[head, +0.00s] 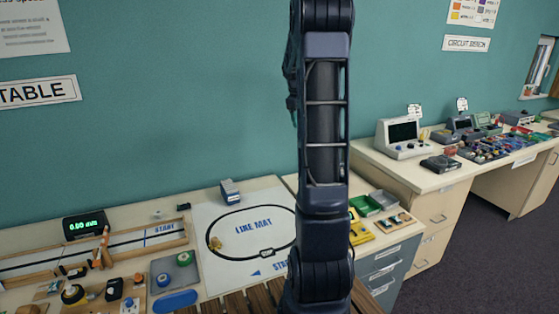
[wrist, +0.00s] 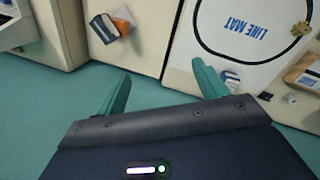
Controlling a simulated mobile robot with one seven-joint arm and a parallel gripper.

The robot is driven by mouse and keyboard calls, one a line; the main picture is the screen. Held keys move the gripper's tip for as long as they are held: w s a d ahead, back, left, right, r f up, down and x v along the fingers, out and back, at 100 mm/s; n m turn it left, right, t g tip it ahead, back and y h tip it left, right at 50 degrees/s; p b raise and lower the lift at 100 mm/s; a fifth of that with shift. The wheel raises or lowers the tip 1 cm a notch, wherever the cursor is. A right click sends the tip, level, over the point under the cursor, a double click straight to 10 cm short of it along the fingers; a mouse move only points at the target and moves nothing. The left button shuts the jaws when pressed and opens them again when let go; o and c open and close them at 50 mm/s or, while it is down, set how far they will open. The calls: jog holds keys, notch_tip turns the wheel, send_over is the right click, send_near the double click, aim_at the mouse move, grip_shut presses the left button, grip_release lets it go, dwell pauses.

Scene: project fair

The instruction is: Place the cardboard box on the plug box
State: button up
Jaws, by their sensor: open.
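My gripper (wrist: 163,85) is open and empty, with its two teal fingers spread apart in the wrist view. I cannot pick out the cardboard box or the plug box with certainty. A small blue and white box (head: 230,190) stands at the back edge of the line mat (head: 240,273); it also shows beyond the right finger in the wrist view (wrist: 232,75).
A wooden track (head: 150,237), a black clock (head: 86,224) and several small parts crowd the left table. A circuit bench (head: 440,179) with several devices stands farther right. The teal wall is close behind.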

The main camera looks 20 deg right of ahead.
jog(key=s+a+r+m+t+y, duration=0.1)
jog(key=s+a+r, duration=0.2)
jog(key=s+a, duration=0.55)
jog(key=s+a+r+m+t, duration=0.1)
jog(key=s+a+r+m, duration=0.15)
jog(key=s+a, duration=0.55)
jog(key=s+a+f+m+t, duration=0.1)
jog(key=s+a, duration=0.3)
jog(key=s, duration=0.5)
jog(key=s+a+f+t+y, duration=0.1)
jog(key=s+a+f, duration=0.2)
jog(key=s, duration=0.6)
jog(key=shift+s+a+f+m, duration=0.3)
jog(key=shift+s+a+m, duration=0.1)
jog(key=shift+a, duration=0.35)
